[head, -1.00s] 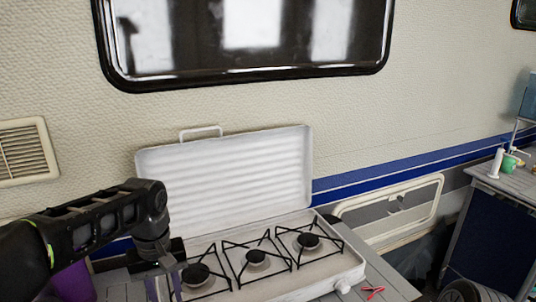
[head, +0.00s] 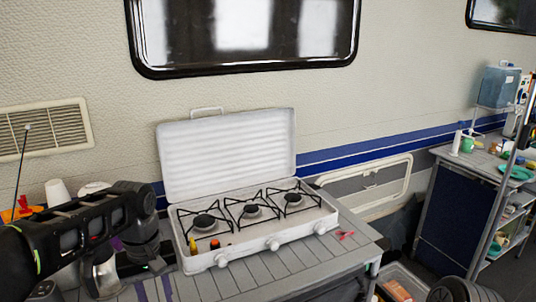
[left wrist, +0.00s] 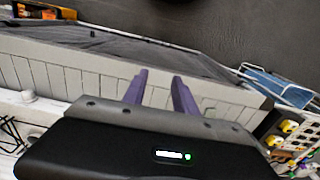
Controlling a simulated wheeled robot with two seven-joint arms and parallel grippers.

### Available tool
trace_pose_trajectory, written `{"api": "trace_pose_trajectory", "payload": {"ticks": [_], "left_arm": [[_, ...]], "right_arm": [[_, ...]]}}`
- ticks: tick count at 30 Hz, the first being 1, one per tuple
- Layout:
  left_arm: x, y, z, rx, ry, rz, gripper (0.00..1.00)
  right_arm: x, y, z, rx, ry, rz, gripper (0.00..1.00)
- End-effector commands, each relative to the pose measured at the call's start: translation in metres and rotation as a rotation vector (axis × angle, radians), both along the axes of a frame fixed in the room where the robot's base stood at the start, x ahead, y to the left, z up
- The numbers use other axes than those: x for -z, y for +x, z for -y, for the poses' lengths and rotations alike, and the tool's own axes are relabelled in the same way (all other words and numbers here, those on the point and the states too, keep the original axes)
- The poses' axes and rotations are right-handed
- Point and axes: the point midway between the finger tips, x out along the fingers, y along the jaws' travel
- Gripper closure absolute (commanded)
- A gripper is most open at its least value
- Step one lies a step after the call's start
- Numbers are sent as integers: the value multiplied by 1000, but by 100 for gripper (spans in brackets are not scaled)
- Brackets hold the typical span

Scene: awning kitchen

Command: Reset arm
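My left arm comes in from the left in the head view, bent down at the wrist beside the left end of the white camping stove (head: 255,256). My left gripper (head: 153,288) hangs at the bottom edge of that view, in front of the grey slatted table. In the left wrist view the two purple fingers of my left gripper (left wrist: 160,74) stand apart with nothing between them. My right gripper is not in view.
The stove's lid (head: 228,155) stands open on the grey slatted table (head: 290,275). A white cup (head: 57,191) is at the left. A red item (head: 345,235) lies right of the stove. A side counter (head: 455,200) stands at the right.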

Motion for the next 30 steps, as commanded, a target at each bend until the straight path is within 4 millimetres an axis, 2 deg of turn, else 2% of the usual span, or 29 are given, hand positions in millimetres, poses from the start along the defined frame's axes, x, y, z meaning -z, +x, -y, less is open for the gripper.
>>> {"api": "trace_pose_trajectory", "payload": {"ticks": [11, 14, 17, 20, 23, 24, 26, 27, 29, 30], "left_arm": [[5, 45, 20, 137, -53, 204, 66], [16, 58, 35, 191, -75, 267, 66], [35, 69, 55, 250, -102, 328, 66], [65, 76, 77, 311, -130, 382, 66], [111, 75, 101, 372, -162, 430, 66], [138, 69, 112, 394, -178, 443, 66], [182, 53, 126, 419, -201, 456, 66], [211, 38, 134, 429, -213, 458, 66], [250, 10, 143, 433, -230, 451, 66], [274, -12, 147, 429, -239, 439, 66]], "right_arm": [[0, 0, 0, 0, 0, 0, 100], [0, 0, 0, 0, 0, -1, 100], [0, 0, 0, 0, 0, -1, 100], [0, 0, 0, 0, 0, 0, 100], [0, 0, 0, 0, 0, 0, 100], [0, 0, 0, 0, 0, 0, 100], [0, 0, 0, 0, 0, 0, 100], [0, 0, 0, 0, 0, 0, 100], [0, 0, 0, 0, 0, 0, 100], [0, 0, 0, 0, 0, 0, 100]]}}
